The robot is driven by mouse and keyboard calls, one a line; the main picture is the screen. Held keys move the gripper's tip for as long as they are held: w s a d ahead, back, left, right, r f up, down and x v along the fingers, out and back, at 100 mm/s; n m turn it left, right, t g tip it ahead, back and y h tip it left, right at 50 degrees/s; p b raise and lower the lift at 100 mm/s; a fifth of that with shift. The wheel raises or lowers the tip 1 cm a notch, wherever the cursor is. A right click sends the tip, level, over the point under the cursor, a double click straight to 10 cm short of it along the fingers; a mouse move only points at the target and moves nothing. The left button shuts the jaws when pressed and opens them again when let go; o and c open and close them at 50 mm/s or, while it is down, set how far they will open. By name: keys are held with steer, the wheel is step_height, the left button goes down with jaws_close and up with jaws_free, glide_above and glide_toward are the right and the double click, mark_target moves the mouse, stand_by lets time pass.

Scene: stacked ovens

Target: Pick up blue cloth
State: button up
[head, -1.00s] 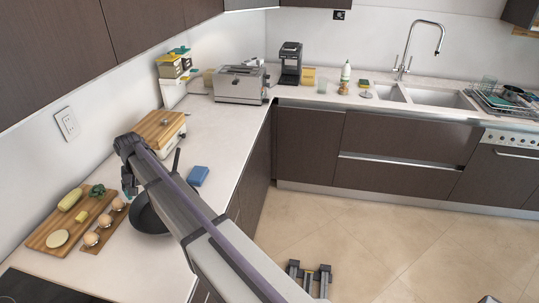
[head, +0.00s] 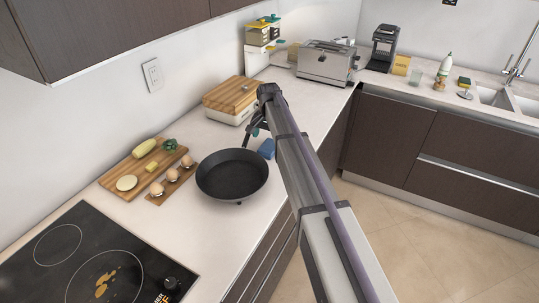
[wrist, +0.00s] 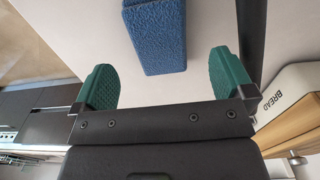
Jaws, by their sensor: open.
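The blue cloth (head: 267,148) is a small folded block on the counter, just right of the frying pan and partly hidden by my arm in the head view. In the wrist view the blue cloth (wrist: 156,38) lies ahead of my gripper (wrist: 160,78), roughly centred between its two green fingertips. The fingers are apart and nothing is between them. In the head view my gripper (head: 256,128) is small and partly hidden by the arm, close to the cloth.
A black frying pan (head: 232,177) stands left of the cloth, its handle pointing back toward my gripper. A bread box (head: 231,98) with a wooden lid stands behind, also in the wrist view (wrist: 286,95). An egg holder (head: 171,182) and cutting board (head: 133,173) lie left.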

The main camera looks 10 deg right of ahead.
mark_target(269, 146)
step_height(269, 146, down, 6)
steer(key=b, duration=0.5)
steer(key=shift+d+r, duration=0.1)
steer(key=shift+r, duration=0.45)
steer(key=shift+c, duration=0.3)
steer(key=c, duration=1)
steer(key=shift+o, duration=0.2)
